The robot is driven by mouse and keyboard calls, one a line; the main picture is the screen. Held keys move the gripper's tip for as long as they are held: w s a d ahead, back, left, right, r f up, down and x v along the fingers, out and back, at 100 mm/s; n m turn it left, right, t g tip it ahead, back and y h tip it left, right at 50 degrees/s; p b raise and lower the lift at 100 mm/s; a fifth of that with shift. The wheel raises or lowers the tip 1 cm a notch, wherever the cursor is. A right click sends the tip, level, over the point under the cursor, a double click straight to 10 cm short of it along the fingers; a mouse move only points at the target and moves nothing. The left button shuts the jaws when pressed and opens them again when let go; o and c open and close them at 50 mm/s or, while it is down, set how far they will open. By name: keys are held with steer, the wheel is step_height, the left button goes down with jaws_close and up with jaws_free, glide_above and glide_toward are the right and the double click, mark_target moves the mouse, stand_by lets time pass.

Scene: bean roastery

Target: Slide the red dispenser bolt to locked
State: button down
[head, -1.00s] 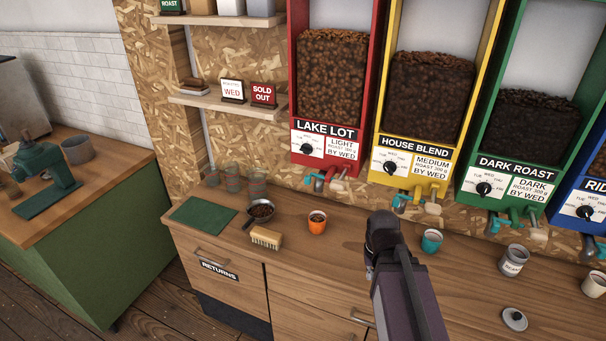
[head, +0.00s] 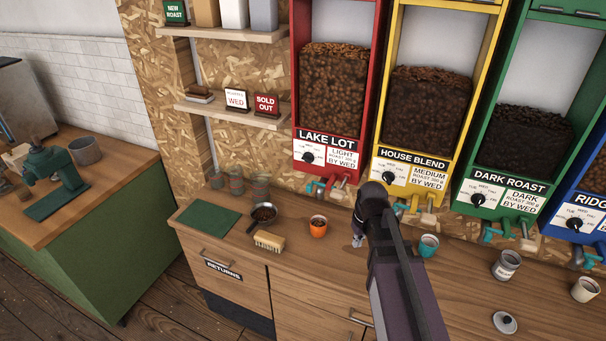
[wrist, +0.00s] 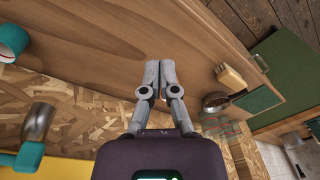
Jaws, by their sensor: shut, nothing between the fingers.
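The red dispenser (head: 331,127), labelled LAKE LOT, stands leftmost in the row of dispensers on the wall. Below its label in the head view is small red and teal hardware (head: 320,187) with a pale knob at its right; which part is the bolt and its position are too small to tell. My gripper (head: 357,241) is low over the counter, to the right of and below that hardware, apart from it. In the wrist view my gripper (wrist: 160,66) is shut and empty, fingers together. The red dispenser is not clearly visible there.
An orange cup (head: 318,227) stands just left of my gripper and a teal cup (head: 428,246) to its right. A brush (head: 269,241) and a pan of beans (head: 263,214) lie farther left. The yellow dispenser (head: 411,174) is behind my arm. The front counter is partly clear.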

steer(key=w+a+r+n+y+p, duration=0.2)
steer(key=w+a+r+n+p, duration=0.8)
steer(key=w+a+r+p, duration=0.3)
steer(key=w+a+r, duration=0.2)
steer(key=w+a, duration=0.2)
steer(key=w, duration=0.1)
steer(key=shift+a+r+t+y, duration=0.25)
steer(key=shift+t+y, duration=0.05)
steer(key=shift+y, duration=0.1)
steer(key=shift+w+f, duration=0.1)
steer(key=shift+f, duration=0.1)
step_height(320, 180, down, 9)
steer(key=b, duration=0.9)
steer(key=shift+d, duration=0.3)
steer(key=shift+s, duration=0.3)
